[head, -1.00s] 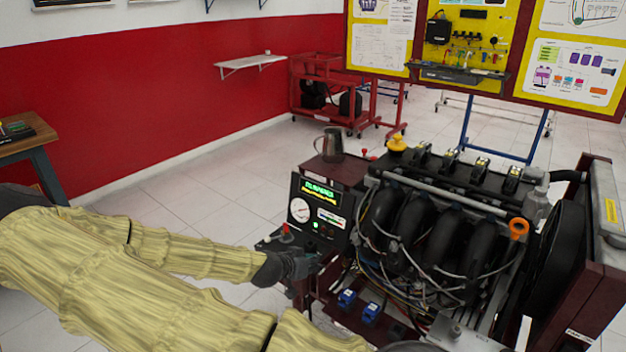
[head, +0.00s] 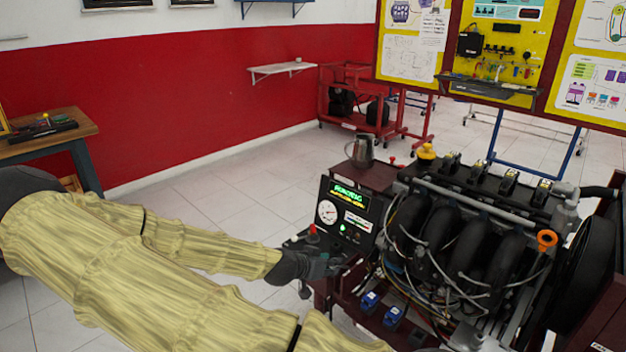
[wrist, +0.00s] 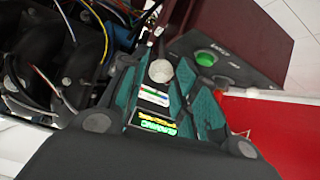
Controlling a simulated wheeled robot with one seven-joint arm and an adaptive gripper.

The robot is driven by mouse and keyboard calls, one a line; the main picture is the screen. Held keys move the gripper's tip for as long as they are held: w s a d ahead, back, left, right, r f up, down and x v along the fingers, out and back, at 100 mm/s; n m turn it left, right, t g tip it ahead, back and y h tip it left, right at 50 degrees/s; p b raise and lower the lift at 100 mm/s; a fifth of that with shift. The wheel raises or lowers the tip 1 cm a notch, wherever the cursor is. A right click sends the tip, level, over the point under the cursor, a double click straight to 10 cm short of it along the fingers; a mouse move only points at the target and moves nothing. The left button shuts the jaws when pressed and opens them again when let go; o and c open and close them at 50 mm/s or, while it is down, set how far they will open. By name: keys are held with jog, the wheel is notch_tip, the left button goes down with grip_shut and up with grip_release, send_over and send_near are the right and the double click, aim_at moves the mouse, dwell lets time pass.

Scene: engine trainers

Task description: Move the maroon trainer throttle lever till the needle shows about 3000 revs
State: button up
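The maroon trainer (head: 379,177) stands at the right in the head view. Its panel has a lit green display (head: 350,196) and a white dial (head: 328,212); the needle is too small to read there. My gripper (head: 330,266) is low in front of the panel, below a red knob (head: 312,230). In the wrist view my gripper (wrist: 161,78) has its teal-padded fingers apart, with the display (wrist: 154,125) showing between them. A pale round piece (wrist: 160,71) lies between the fingertips; I cannot tell whether it is the throttle lever's knob. No firm hold shows.
A dark plate with a green button (wrist: 206,58) lies just beyond the fingers. The engine with hoses and wires (head: 455,235) fills the trainer's right side. A metal jug (head: 361,150) stands on top. Open tiled floor (head: 215,195) lies to the left.

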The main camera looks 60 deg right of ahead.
jog(key=v, duration=0.8)
jog(key=shift+a, duration=0.2)
jog(key=shift+r, duration=0.15)
dwell(0.8)
jog(key=s+a+f+n+y+p, duration=0.2)
jog(key=s+a+f+n, duration=0.1)
jog(key=a+f+n, duration=0.4)
jog(key=s+a+f+n+y+p, duration=0.25)
jog(key=s+a+f, duration=0.2)
jog(key=f, duration=0.45)
jog(key=s+a+f+n+y, duration=0.1)
jog(key=a+f+n+y, duration=0.1)
jog(key=a, duration=0.5)
jog(key=s+a+f+n+t+y+p, duration=0.1)
jog(key=s+a+f+n+y, duration=0.1)
jog(key=a, duration=0.6)
jog(key=s+a+f+n+y+p, duration=0.1)
jog(key=a+f+n+y, duration=0.1)
jog(key=a, duration=0.6)
jog(key=shift+s+f+n+t, duration=0.25)
jog(key=shift+f+n, duration=0.25)
jog(key=shift+n, duration=0.45)
